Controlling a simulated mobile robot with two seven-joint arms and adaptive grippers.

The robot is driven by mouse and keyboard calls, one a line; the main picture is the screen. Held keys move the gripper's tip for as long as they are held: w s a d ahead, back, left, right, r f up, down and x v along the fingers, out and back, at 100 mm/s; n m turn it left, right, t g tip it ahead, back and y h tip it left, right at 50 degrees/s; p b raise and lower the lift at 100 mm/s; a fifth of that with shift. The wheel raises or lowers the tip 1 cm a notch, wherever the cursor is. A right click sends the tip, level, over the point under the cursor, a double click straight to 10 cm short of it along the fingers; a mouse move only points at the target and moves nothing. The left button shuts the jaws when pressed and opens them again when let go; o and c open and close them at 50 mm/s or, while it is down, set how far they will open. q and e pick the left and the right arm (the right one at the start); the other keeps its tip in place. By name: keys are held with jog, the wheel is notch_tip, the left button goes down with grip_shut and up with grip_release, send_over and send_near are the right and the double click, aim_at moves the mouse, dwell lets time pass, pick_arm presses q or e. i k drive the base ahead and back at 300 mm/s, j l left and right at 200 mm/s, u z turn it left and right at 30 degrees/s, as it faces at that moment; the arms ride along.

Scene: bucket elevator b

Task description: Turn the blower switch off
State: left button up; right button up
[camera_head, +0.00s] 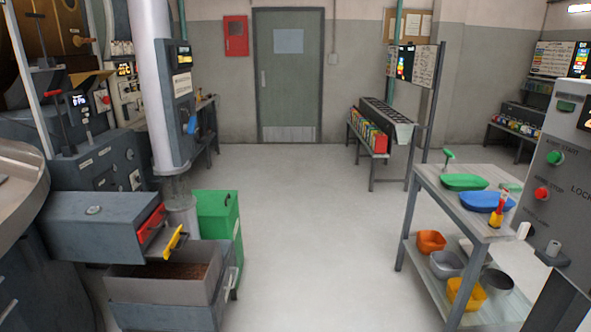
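No part is clearly readable as the blower switch. A grey control box (183,95) on the white vertical pipe (150,70) carries a small display, a label and a blue handle (190,124). Machine panels at the left carry a red-topped lever (55,96) and small knobs; their labels are too small to read. The grey panel (570,190) at the right edge has a green button (555,158) marked with a word ending in START and a red button (542,193) marked STOP. Neither of my grippers shows in this view.
A grey drawer box (95,226) with red and yellow handles and a green bin (218,225) stand at the left. A two-level table (430,195) with coloured trays and bowls stands at the right. The floor (300,230) between is clear up to the door (288,95).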

aim_at(199, 139)
jog(key=i, duration=1.65)
jog(key=i+u, duration=0.15)
jog(key=i, duration=0.3)
jog(key=i+l+u, duration=0.2)
jog(key=i, duration=0.2)
